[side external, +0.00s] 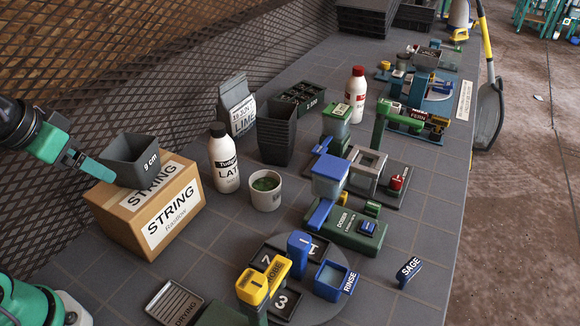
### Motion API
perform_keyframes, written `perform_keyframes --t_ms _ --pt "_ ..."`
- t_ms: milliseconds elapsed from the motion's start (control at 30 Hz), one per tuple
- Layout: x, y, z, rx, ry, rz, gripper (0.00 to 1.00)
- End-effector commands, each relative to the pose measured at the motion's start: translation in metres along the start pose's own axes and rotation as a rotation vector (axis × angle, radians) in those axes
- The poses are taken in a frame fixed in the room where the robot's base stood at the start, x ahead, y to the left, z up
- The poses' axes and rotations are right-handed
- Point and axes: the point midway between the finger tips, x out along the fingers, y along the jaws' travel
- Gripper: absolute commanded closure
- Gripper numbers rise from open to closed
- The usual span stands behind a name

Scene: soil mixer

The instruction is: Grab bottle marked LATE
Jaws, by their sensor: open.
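The bottle marked LATE (224,165) is white with a black cap and stands upright on the bench, right of the STRING box. The last letter of its label is cut off at the bottle's curve. My gripper (88,166) is at the left, by the pot on top of the STRING box, with teal fingers. It is open and apart from the bottle. Whether a finger touches the pot I cannot tell.
The STRING box (150,215) with a dark 9 cm pot (131,158) stands between my gripper and the bottle. A white cup (265,191) is close to the bottle's right. Behind are a LIME bag (239,108) and stacked dark pots (279,138). A dosing machine (345,222) stands at right.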

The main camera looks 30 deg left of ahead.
Motion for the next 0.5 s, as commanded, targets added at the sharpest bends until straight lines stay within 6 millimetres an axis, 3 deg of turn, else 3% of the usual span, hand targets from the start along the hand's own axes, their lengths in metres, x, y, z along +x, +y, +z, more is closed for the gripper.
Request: perform_keyframes --t_ms 67,100,500 --pt "0.0 0.0 -0.0001 0.0 0.0 0.0 0.09" --pt "0.0 0.0 -0.0001 0.0 0.0 0.0 0.16" --pt "-0.0005 0.0002 -0.0031 -0.005 -0.004 0.0 0.16"
